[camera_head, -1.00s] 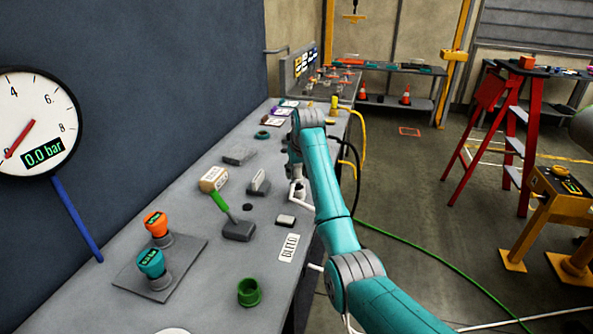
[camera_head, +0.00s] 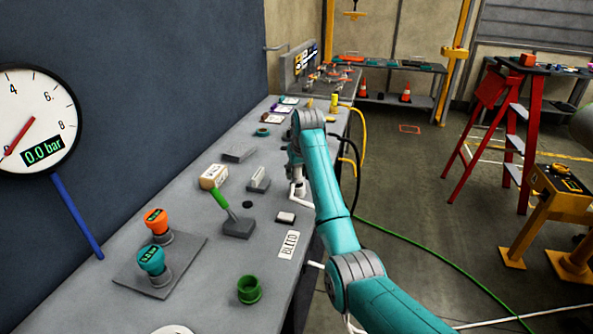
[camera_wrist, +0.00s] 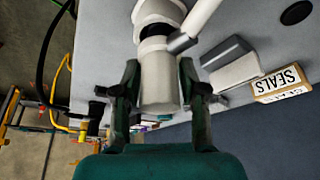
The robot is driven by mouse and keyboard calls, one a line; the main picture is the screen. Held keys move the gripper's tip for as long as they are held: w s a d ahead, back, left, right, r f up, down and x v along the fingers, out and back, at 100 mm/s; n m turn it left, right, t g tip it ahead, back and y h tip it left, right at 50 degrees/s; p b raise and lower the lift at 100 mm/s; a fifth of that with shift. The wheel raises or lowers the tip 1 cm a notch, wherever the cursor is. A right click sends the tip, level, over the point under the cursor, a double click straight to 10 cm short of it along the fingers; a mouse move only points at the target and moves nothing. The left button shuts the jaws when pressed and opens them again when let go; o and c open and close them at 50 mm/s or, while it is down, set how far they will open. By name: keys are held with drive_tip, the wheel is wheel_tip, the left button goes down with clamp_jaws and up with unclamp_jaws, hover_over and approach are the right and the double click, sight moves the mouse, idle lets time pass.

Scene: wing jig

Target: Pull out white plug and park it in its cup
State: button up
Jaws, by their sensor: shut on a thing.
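The white plug (camera_wrist: 160,85) is a thick cylinder between the two dark fingers of my gripper (camera_wrist: 158,72) in the wrist view. My gripper is shut on it. A dark band lies just above the plug, and a white round part (camera_wrist: 158,12) sits beyond that band. A white rod slants off to the upper right beside the band. I cannot tell whether the plug is still seated. In the head view a white bent piece (camera_head: 299,196) shows by the bench edge, and my arm hides most of the gripper. No cup is clearly marked as the white plug's.
A green cup (camera_head: 249,290) stands near the bench front. A green-handled lever (camera_head: 238,227), a SEALS block (camera_head: 212,177) and a plate with orange and teal knobs (camera_head: 153,262) stand on the bench. Yellow and black hoses hang at its right edge.

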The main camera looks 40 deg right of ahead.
drive_tip(key=shift+f, duration=0.5)
drive_tip(key=o, duration=1.2)
drive_tip(key=v, duration=1.2)
